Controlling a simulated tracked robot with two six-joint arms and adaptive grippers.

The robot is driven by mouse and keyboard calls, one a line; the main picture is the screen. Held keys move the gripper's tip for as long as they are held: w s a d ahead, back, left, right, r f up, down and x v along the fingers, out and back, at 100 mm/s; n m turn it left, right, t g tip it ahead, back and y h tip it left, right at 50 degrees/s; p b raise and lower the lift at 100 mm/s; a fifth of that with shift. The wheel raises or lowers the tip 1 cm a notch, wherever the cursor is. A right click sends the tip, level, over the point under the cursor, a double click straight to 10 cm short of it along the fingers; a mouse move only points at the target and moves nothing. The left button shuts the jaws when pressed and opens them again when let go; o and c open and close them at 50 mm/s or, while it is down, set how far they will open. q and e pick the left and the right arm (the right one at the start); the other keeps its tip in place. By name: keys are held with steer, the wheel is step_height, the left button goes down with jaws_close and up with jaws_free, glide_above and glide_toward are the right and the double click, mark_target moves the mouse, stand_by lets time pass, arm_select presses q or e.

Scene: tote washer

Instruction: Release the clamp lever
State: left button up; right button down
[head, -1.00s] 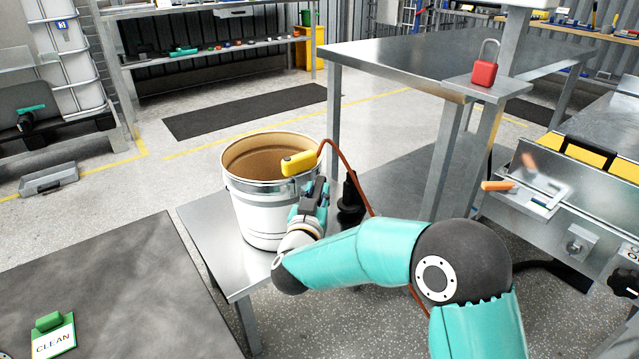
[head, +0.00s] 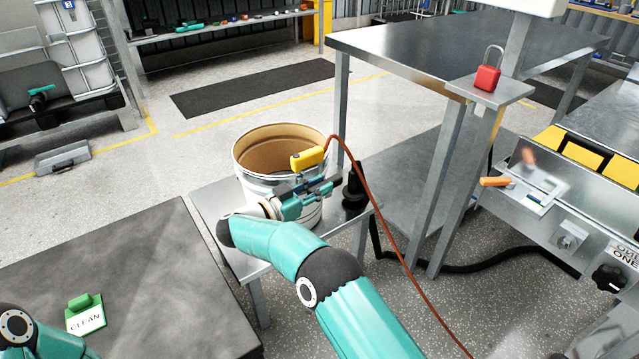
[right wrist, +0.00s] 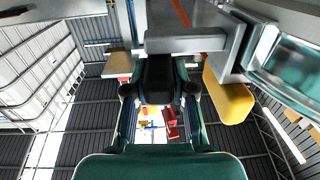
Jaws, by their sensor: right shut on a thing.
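A white pail (head: 255,190) with a metal band stands on a small steel table (head: 215,208). A yellow clamp body (head: 308,158) with a red-brown cable sits at its near rim; it also shows in the right wrist view (right wrist: 230,98). My right gripper (head: 318,190) is at the pail's right side, just below the yellow body. In the right wrist view, its fingers (right wrist: 160,95) are shut on a dark block (right wrist: 158,75), which looks like the clamp lever; the fingers hide part of it. My left gripper is out of view.
A black cylindrical thing (head: 355,190) stands right of the pail, close to my right gripper. The cable (head: 385,235) hangs down to the right. A green CLEAN tag (head: 85,312) lies on the dark table at left.

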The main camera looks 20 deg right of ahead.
steer(key=shift+r+m+g, duration=0.1)
steer(key=shift+m+g, duration=0.2)
steer(key=shift+g, duration=0.1)
steer(key=c, duration=1)
jaws_free()
steer(key=shift+o, duration=0.2)
steer(key=shift+a, duration=0.15)
steer(key=v, duration=0.7)
steer(key=shift+a, duration=0.1)
steer(key=shift+s+f, duration=0.1)
steer(key=shift+f, duration=0.15)
